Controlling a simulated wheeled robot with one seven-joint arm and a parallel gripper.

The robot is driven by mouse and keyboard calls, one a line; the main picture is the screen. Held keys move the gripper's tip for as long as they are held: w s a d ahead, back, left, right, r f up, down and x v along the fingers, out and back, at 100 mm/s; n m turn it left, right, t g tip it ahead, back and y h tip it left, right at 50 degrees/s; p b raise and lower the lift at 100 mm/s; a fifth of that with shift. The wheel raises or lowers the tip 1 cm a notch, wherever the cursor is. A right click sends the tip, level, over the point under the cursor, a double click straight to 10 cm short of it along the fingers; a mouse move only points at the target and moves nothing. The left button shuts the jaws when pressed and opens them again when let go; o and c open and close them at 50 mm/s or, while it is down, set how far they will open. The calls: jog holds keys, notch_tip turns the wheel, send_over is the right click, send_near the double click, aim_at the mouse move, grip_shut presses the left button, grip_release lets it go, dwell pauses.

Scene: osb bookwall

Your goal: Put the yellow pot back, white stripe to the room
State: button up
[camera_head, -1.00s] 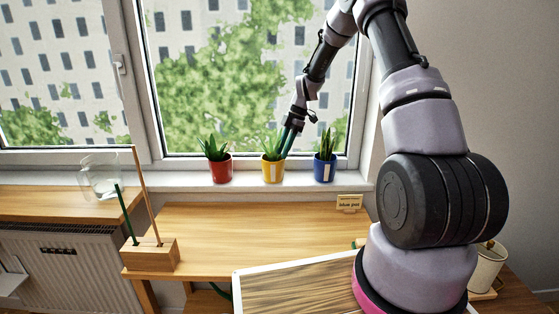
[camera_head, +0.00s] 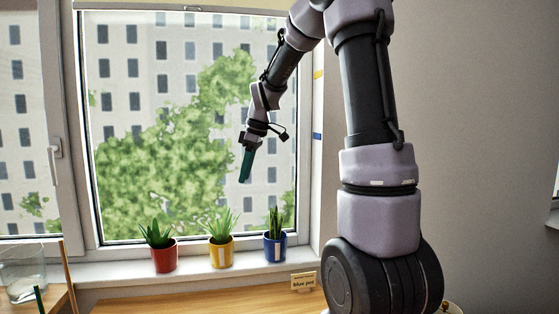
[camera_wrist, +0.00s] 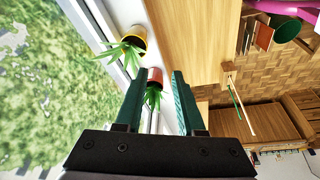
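The yellow pot (camera_head: 229,256) with a spiky green plant stands upright on the windowsill (camera_head: 196,267), between the red pot and the blue pot.
The red pot (camera_head: 165,262) stands left of the yellow one, the blue pot (camera_head: 268,250) with a pale stripe right of it. A glass container (camera_head: 22,274) is at the far left. The window glass is close behind.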

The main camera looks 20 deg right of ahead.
jog(key=s+r+m+t, duration=0.2)
jog(key=s+r+m, duration=0.2)
jog(key=s+m, duration=0.4)
jog(key=s+d+r+m+t, duration=0.1)
jog(key=s+r+m+t, duration=0.2)
jog(key=s+m, duration=0.4)
jog(key=s, duration=0.8)
jog(key=shift+s+d+r+m+h, duration=0.15)
jog(key=shift+s+r+m+h, duration=0.15)
jog(key=shift+r+m, duration=0.1)
